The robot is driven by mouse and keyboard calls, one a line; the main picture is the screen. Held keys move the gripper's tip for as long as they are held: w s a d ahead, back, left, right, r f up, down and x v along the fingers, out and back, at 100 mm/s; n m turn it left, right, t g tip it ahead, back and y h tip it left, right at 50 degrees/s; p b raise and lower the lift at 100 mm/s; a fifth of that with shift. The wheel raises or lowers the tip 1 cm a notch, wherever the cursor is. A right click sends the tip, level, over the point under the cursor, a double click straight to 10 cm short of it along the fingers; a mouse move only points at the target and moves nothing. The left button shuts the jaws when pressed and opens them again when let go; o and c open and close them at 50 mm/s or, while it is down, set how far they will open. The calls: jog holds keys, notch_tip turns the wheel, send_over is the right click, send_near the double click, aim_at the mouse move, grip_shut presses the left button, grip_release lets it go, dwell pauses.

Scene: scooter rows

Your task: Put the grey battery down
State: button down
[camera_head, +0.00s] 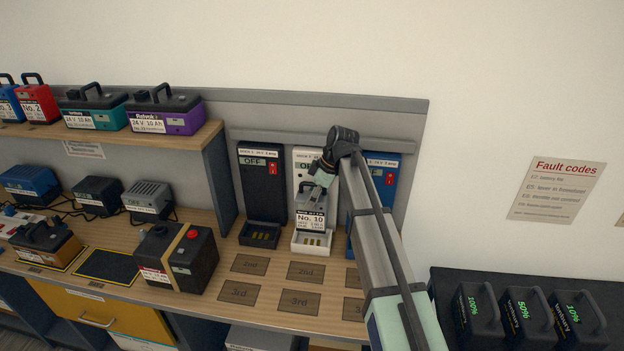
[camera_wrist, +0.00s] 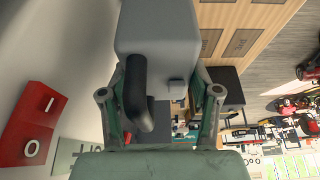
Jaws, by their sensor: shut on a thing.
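The grey battery (camera_head: 311,201), with a white "No. 10" label, hangs upright in front of the white charger (camera_head: 302,160). The charger's tray contacts (camera_head: 312,240) show below it, so it appears raised above the tray. My gripper (camera_head: 318,181) is shut on its handle from above. In the wrist view the battery's grey body (camera_wrist: 160,30) and black handle (camera_wrist: 136,90) lie between the fingers of my gripper (camera_wrist: 160,110). The white charger's display reads OFF. The battery's back is hidden.
A black charger (camera_head: 261,185) with an empty tray stands to the left, and a blue charger (camera_head: 384,180) to the right, partly behind my arm. A black battery with a tan strap (camera_head: 178,258) stands on the bench at left. Flat "2nd" and "3rd" marks (camera_head: 306,271) in front are bare.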

aim_at(312, 214)
jog(key=shift+f+p, duration=0.75)
jog(key=shift+f, duration=2.75)
jog(key=shift+c, duration=1.2)
grip_release()
jog(key=shift+f, duration=0.15)
jog(key=b+v, duration=0.1)
jog(key=v, duration=0.3)
jog(key=shift+d+r+b, duration=0.15)
jog(key=shift+r+b, duration=0.15)
jog(key=shift+b, duration=0.1)
jog(key=d+b, duration=0.1)
jog(key=d, duration=0.3)
jog(key=d+b, duration=0.1)
jog(key=d, duration=0.3)
jog(key=s+d+b, duration=0.1)
jog(key=d, duration=0.3)
jog(key=shift+s+r+b, duration=0.1)
jog(key=shift+r+b, duration=0.2)
jog(key=shift+b, duration=0.05)
